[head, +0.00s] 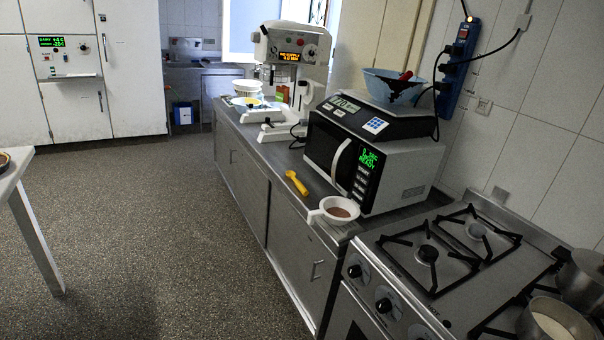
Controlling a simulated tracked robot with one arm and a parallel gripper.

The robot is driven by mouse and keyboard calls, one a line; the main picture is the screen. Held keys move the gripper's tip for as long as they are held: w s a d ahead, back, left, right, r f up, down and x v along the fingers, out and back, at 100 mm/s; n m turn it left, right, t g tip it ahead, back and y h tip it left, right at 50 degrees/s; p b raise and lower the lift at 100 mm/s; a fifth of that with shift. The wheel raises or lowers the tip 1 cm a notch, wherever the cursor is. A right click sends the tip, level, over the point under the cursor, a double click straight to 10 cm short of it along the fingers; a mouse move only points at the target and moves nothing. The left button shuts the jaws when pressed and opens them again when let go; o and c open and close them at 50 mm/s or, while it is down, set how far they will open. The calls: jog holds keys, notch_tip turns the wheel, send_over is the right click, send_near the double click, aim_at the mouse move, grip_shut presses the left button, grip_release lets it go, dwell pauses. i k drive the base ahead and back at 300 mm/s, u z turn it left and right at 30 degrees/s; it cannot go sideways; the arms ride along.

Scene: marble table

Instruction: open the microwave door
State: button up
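The microwave (402,180) stands on the steel counter, right of the picture's middle. It is white with a dark door window (324,151) and a green lit display. Its door looks shut, and the curved white door handle (340,163) runs upright beside the control panel. My gripper is not in view.
A white strainer (334,210) and a yellow tool (297,183) lie on the counter before the microwave. A scale (363,118) with a blue bowl (393,86) sits on top. A gas stove (440,262) with pots is at right. The floor (160,220) at left is clear.

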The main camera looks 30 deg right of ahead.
aim_at(331, 150)
jog(key=z, duration=0.15)
jog(key=i, duration=1.25)
jog(key=z, duration=0.4)
jog(key=i, duration=1.75)
jog(key=z, duration=0.25)
